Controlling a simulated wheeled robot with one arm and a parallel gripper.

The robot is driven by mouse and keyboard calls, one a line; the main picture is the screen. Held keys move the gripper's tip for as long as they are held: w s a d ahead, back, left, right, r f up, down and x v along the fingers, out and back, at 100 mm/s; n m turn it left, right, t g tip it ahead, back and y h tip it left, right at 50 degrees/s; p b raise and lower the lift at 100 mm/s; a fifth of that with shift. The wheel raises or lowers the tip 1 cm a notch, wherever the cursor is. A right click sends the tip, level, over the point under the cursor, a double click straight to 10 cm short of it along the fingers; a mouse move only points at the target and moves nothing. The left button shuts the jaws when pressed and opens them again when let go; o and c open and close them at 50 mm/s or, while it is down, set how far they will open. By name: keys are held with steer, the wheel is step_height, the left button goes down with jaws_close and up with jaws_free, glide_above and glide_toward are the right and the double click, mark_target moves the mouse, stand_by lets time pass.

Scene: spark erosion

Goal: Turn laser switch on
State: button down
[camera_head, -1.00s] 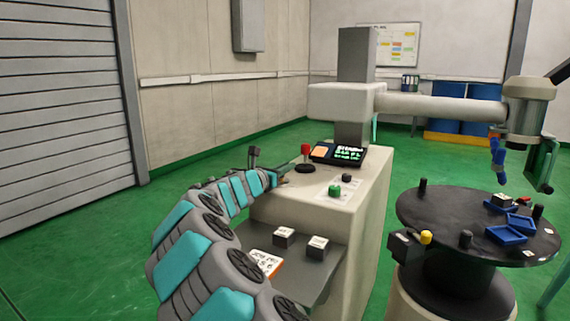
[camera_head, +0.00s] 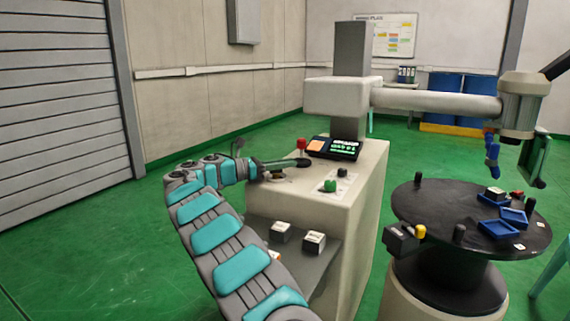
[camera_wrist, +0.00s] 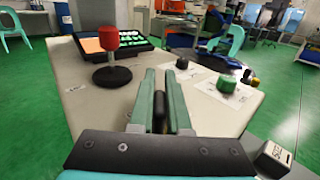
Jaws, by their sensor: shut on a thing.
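The cream console (camera_head: 325,208) stands in the middle of the head view, and its top fills much of the wrist view (camera_wrist: 60,65). My gripper (camera_head: 300,163) is low over the left part of that top. In the wrist view my gripper (camera_wrist: 160,85) has its green fingers around a small dark upright piece (camera_wrist: 160,112), which is mostly hidden. I see no readable laser label. A red-topped lever (camera_wrist: 106,50) on a black base stands left of the fingers, apart from them. A green button (camera_wrist: 226,85) and a black knob (camera_wrist: 182,63) stand to the right on white labels.
A dark panel with a lit screen (camera_head: 335,147) lies at the console's back. White-topped blocks (camera_head: 280,231) sit on the lower grey shelf (camera_head: 318,270). A round black table (camera_head: 410,210) with blue trays (camera_head: 498,229) stands right. Green floor is open at left.

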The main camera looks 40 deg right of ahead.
steer(key=shift+s+a+f+m+g+y, duration=0.1)
steer(key=shift+m+g+y, duration=0.1)
steer(key=shift+m+g, duration=0.25)
steer(key=shift+s+m+g+y, duration=0.1)
steer(key=shift+m+g+y, duration=0.15)
steer(key=shift+g, duration=0.3)
steer(key=shift+s+m+g+y, duration=0.1)
steer(key=shift+m+g+y, duration=0.15)
steer(key=shift+m+g, duration=0.25)
steer(key=c, duration=0.9)
jaws_free()
steer(key=shift+a, duration=0.1)
